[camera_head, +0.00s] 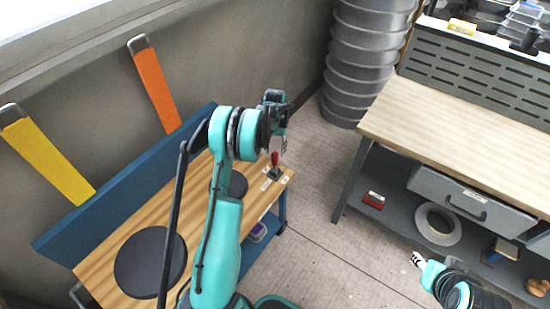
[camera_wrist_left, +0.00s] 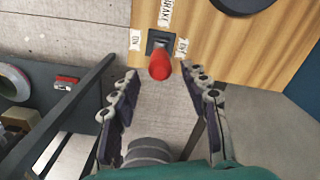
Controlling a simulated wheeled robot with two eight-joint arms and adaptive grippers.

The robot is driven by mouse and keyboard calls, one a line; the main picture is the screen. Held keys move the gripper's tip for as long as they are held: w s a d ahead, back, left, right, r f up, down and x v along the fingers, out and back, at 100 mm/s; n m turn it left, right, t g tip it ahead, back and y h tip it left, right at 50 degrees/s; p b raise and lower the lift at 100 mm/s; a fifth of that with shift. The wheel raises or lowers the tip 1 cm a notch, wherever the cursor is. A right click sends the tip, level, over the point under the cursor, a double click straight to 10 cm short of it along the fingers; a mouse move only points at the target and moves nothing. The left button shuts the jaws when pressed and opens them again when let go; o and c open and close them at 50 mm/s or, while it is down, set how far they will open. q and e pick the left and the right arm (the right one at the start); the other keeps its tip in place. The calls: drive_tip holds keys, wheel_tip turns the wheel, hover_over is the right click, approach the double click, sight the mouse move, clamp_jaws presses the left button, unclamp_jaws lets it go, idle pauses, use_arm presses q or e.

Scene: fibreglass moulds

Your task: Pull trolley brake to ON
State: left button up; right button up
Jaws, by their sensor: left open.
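The brake lever (camera_head: 275,158) has a red handle in a small black base near the right end of the wooden-topped trolley (camera_head: 118,228). In the left wrist view the red handle (camera_wrist_left: 160,66) points towards the camera. Small labels flank its base, and one reads BRAKE; the side labels are too small to read surely. My left gripper (camera_head: 277,118) is open above the lever. In the left wrist view its fingers (camera_wrist_left: 159,74) stand on either side of the handle, apart from it. My right gripper (camera_head: 421,262) is at the lower right, away from the trolley; its jaws are unclear.
Black discs (camera_head: 150,262) lie on the trolley top, with a blue panel (camera_head: 130,183) along its back edge. A workbench (camera_head: 460,115) with a drawer and lower shelf stands at the right. Grey ducting (camera_head: 360,65) stands behind. Floor between trolley and bench is clear.

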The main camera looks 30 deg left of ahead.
sight(276, 154)
use_arm(q)
wheel_tip(276, 154, down, 6)
drive_tip(key=shift+r+b, duration=0.25)
drive_tip(key=shift+b, duration=0.5)
clamp_jaws()
drive_tip(key=shift+w+d, duration=0.1)
